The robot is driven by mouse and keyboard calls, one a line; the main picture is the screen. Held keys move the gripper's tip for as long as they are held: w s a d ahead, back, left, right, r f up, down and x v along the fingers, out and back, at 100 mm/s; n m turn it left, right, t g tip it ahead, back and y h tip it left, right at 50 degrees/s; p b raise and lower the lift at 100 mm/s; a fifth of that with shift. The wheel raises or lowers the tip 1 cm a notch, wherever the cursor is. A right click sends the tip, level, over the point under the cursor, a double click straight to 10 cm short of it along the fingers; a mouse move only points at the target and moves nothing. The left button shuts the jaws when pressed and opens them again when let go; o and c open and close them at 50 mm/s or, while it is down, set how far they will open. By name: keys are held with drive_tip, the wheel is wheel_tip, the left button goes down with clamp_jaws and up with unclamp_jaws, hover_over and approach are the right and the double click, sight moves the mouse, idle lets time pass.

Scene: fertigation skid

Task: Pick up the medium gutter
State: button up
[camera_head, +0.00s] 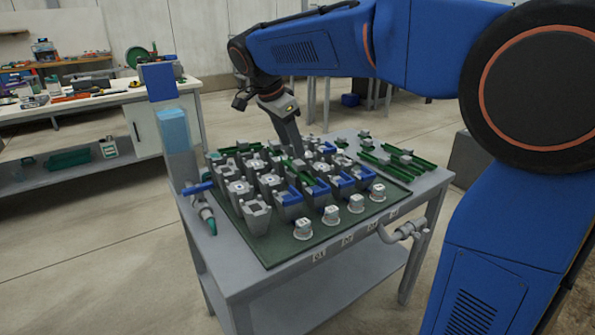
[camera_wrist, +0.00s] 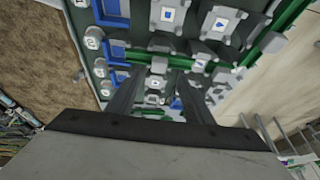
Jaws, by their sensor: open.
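Several green gutters with grey end pieces lie on the skid table. Two longer ones (camera_head: 385,170) and (camera_head: 410,160) lie at the right side of the board. A shorter green gutter (camera_head: 300,170) lies among the grey blocks near the middle. I cannot tell from size alone which is the medium one. My gripper (camera_head: 298,148) points down over the middle of the board, beside the shorter gutter. In the wrist view my gripper (camera_wrist: 158,88) has its two fingers apart and empty, with a green gutter (camera_wrist: 145,58) crossing just beyond the fingertips. Contact cannot be seen.
Grey blocks (camera_head: 257,215), some with blue parts, crowd the green board (camera_head: 275,255). Several round grey knobs (camera_head: 330,214) line its front edge. A blue-handled valve (camera_head: 200,190) stands at the left and a pipe (camera_head: 402,231) at the front right.

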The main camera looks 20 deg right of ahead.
sight(299, 162)
drive_tip(key=shift+x, duration=3.1)
drive_tip(key=shift+s, duration=0.15)
drive_tip(key=shift+c, duration=0.4)
drive_tip(key=c, duration=1.1)
drive_tip(key=shift+r, duration=0.1)
